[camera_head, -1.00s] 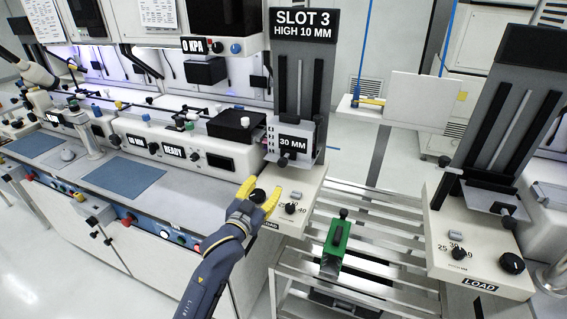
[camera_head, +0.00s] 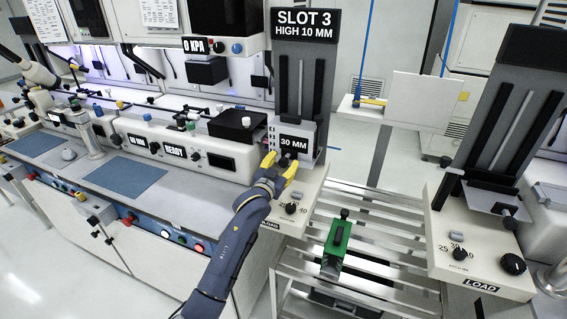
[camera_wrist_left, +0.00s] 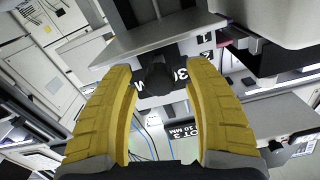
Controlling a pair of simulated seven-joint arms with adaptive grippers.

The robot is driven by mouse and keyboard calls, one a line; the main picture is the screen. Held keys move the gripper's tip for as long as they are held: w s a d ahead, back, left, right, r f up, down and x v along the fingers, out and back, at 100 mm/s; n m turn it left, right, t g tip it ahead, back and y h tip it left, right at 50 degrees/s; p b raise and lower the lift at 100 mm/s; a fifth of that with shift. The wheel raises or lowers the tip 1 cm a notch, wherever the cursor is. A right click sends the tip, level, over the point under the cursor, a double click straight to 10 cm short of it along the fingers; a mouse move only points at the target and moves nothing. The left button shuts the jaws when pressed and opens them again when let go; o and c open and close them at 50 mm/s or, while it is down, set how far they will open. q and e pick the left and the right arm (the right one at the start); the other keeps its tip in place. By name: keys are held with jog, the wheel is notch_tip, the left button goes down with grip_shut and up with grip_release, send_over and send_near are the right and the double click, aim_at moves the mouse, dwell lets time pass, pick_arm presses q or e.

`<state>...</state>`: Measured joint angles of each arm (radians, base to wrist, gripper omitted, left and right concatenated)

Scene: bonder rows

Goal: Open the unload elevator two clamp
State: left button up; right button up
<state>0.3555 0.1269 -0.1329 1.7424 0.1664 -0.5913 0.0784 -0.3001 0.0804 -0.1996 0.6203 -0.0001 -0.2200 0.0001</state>
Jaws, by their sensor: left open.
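The elevator tower (camera_head: 305,80) under the SLOT 3 HIGH 10 MM sign carries a grey carriage with a 30 MM label (camera_head: 293,143). A dark clamp knob (camera_head: 284,162) sits at the front of the carriage, partly hidden by my gripper. In the left wrist view the dark knob (camera_wrist_left: 155,80) lies between the yellow fingers. My left gripper (camera_head: 281,164) is open around the knob; I cannot tell whether the fingers touch it. It also shows in the left wrist view (camera_wrist_left: 160,100). My right gripper is not in view.
A second elevator (camera_head: 510,110) with a LOAD label stands at the right. A green magazine (camera_head: 337,240) rests on the slatted rack (camera_head: 385,225) between them. A dial (camera_head: 291,208) is on the near elevator's base. The bonder bench (camera_head: 200,185) runs along the left.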

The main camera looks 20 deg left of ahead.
pick_arm(q)
jog(key=shift+w, duration=0.2)
grip_shut()
dwell(0.4)
